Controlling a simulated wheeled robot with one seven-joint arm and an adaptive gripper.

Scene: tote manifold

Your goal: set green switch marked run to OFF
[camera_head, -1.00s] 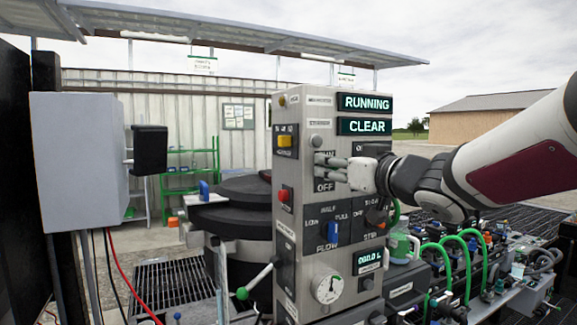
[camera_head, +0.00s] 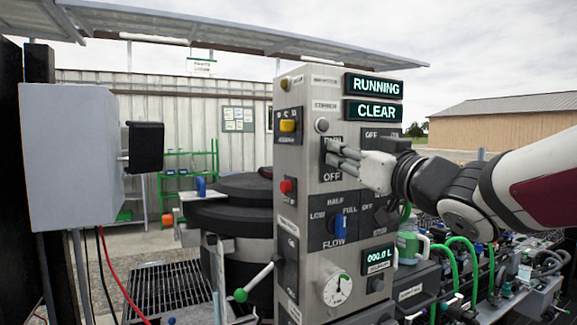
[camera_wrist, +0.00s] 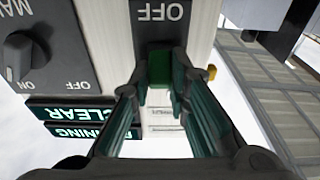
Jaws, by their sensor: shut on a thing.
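The green run switch (camera_wrist: 160,68) shows in the wrist view, which is upside down, between my fingertips. It sits in a dark plate with an OFF label (camera_wrist: 164,12) and stands toward the side away from that label. In the head view my gripper (camera_head: 337,154) is at the RUN/OFF plate on the front of the grey panel (camera_head: 312,210), and its fingers hide the switch. My gripper (camera_wrist: 160,88) is shut on the green switch. The upper display (camera_head: 374,86) reads RUNNING, and the one below it (camera_head: 373,111) reads CLEAR.
A blue flow switch (camera_head: 339,226) and a gauge (camera_head: 336,290) sit lower on the panel. A yellow knob (camera_head: 288,125) and red knob (camera_head: 286,186) are on the left side. Green hoses (camera_head: 462,262) stand at the right.

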